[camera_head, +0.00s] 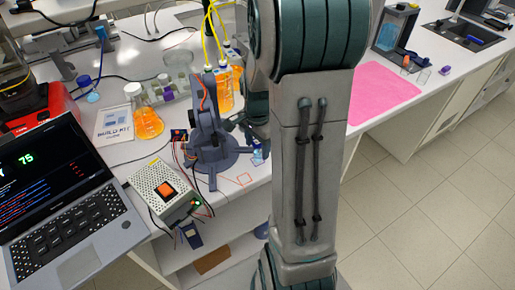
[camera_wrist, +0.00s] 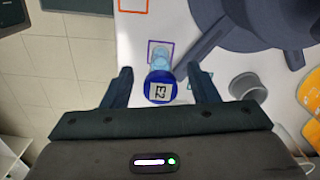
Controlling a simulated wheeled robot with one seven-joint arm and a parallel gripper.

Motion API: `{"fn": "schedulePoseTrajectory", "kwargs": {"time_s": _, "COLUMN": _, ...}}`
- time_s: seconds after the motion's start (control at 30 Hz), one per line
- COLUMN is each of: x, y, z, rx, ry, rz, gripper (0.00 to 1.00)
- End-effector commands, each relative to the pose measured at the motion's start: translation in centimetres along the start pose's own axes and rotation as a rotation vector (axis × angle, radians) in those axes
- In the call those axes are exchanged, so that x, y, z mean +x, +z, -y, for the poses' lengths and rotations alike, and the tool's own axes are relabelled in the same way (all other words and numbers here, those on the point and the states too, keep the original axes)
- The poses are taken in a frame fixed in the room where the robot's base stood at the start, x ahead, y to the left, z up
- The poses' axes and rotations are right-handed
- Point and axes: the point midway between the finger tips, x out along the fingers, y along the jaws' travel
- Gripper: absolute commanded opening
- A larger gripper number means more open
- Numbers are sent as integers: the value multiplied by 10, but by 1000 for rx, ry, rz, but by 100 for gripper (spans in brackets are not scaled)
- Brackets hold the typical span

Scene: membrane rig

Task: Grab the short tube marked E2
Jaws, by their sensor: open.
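The short tube marked E2 (camera_wrist: 160,87) shows in the wrist view from above, with a blue cap, a white E2 label and a clear light-blue body. My gripper (camera_wrist: 160,85) is open, with one dark finger on each side of the tube's cap. A gap shows between each finger and the cap. In the head view my arm hides most of the gripper, and a small blue thing beside the dark blue stand may be the tube.
The dark blue stand (camera_head: 207,140) has a leg reaching close to the tube. A grey cup (camera_wrist: 247,87) stands right of my right finger. A power supply box (camera_head: 163,190), a laptop (camera_head: 65,190) and an orange flask (camera_head: 146,122) are further left. The bench edge is close on the left in the wrist view.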

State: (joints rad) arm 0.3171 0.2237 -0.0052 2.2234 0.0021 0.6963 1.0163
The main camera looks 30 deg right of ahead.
Motion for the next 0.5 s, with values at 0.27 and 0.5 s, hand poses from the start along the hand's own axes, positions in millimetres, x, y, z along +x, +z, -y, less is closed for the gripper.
{"fn": "schedulePoseTrajectory", "kwargs": {"time_s": 0.27, "x": 18, "y": -1, "z": 0, "rx": 0, "ry": -1, "rz": -1, "gripper": 54}}
{"fn": "schedulePoseTrajectory", "kwargs": {"time_s": 0.5, "x": 18, "y": -1, "z": 0, "rx": 0, "ry": -2, "rz": -1, "gripper": 29}}
